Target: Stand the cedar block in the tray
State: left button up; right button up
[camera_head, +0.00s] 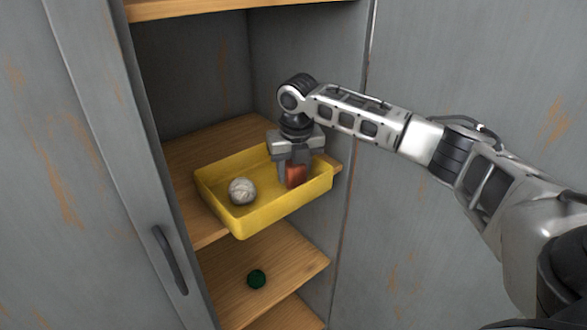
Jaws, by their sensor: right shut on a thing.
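The cedar block (296,176) is a small reddish-brown block at the right end of the yellow tray (246,222). My right gripper (294,172) points down over the tray and is shut on the block. The block looks upright between the fingers, low inside the tray. I cannot tell whether its bottom touches the tray floor. The fingers hide part of the block. My left gripper is not in view.
A whitish wool ball (242,191) lies in the tray's left part. The tray rests on a wooden shelf (205,228) of a grey metal cabinet, its front sticking out past the edge. The cabinet door (110,150) stands at left.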

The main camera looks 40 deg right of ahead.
jog(key=shift+f, duration=0.2)
jog(key=shift+f, duration=0.2)
jog(key=o, duration=1)
jog(key=shift+c, duration=0.2)
jog(key=shift+r, duration=0.1)
jog(key=r, duration=0.4)
jog(key=s+r, duration=0.1)
jog(key=r, duration=0.3)
jog(key=r+b, duration=0.1)
jog(key=r, duration=0.3)
jog(key=shift+s+a+r, duration=0.1)
jog(key=shift+s+a, duration=0.2)
jog(key=shift+s, duration=0.05)
